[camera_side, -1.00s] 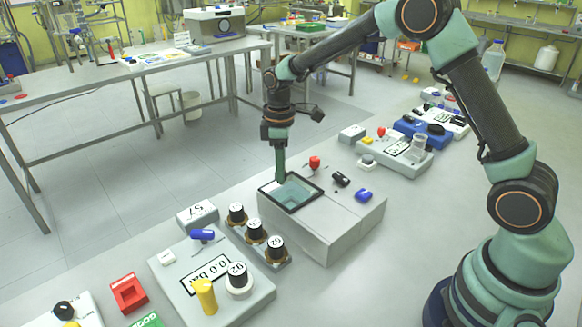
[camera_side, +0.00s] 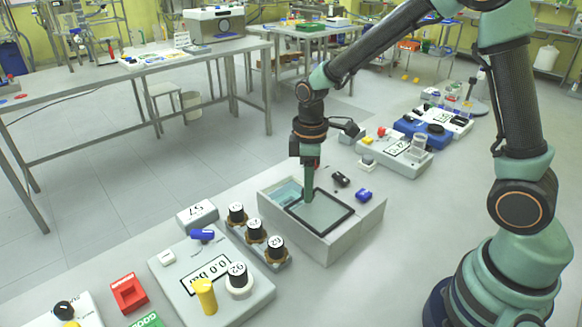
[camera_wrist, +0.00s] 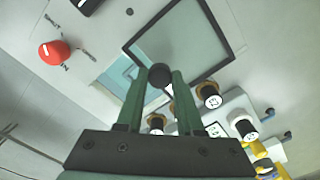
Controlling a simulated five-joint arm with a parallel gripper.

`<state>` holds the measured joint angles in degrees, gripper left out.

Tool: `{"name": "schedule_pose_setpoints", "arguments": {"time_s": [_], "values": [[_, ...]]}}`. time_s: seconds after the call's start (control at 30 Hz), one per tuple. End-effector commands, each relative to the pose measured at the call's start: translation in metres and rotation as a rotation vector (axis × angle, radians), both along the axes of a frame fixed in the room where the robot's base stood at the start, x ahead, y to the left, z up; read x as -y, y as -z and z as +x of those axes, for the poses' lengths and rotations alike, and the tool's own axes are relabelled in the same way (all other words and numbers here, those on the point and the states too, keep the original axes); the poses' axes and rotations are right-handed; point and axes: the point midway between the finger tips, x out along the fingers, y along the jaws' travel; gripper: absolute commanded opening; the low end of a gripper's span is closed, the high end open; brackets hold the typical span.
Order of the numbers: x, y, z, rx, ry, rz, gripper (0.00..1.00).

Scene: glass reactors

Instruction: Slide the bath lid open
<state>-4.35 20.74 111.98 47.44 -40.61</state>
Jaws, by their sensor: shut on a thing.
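The bath is a grey box (camera_side: 340,246) in the middle of the side view. Its lid is a glass pane in a black frame (camera_side: 325,213), lying over the right part of the box top. To the left of the lid, pale blue water (camera_side: 286,190) shows in an open part of the bath. My gripper (camera_side: 308,196) is upright at the lid's back left edge. In the wrist view, my gripper (camera_wrist: 158,84) is shut on the lid's round black knob (camera_wrist: 159,72). The glass pane (camera_wrist: 185,42) and uncovered water (camera_wrist: 116,76) also show there.
A red knob (camera_wrist: 54,53) stands on the box top beside the opening. A black switch (camera_side: 341,179) and a blue knob (camera_side: 363,195) sit behind the lid. Several black-capped bottles (camera_side: 255,231) stand close to the left of the bath.

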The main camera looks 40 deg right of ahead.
Motion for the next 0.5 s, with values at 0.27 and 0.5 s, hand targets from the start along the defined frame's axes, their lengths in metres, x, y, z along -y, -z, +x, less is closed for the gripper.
{"name": "schedule_pose_setpoints", "arguments": {"time_s": [0.27,0.5], "values": [[-0.0013,-0.0028,-0.012,0.011,-0.003,0.001,0.0],[-0.0014,-0.003,-0.0113,0.013,-0.003,0.001,0.4]]}}
